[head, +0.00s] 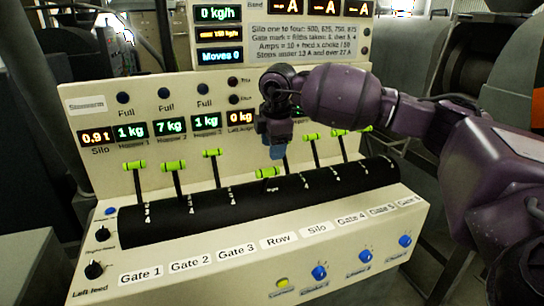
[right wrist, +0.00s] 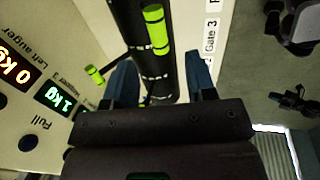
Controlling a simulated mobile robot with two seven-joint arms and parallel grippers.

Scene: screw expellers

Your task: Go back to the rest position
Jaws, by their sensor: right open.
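My right gripper (head: 275,150) hangs over the middle of the control console, pointing down, close above the green-handled Row lever (head: 268,172). In the right wrist view its two blue-grey fingers (right wrist: 163,82) stand apart, with no object visibly held between them. Green lever handles show in that view, one ahead of the fingers (right wrist: 156,28) and one to the left (right wrist: 95,75). I cannot tell whether a finger touches a lever. My right arm reaches in from the right in the head view. My left gripper does not show.
The console has a black slotted lever drum (head: 270,205) with several green-handled levers, among them Gate 1 (head: 134,165), Gate 2 (head: 174,166) and Gate 3 (head: 212,153). Black knobs (head: 94,270) sit at left, blue knobs (head: 320,272) at lower right. Lit displays (head: 170,127) stand behind the levers.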

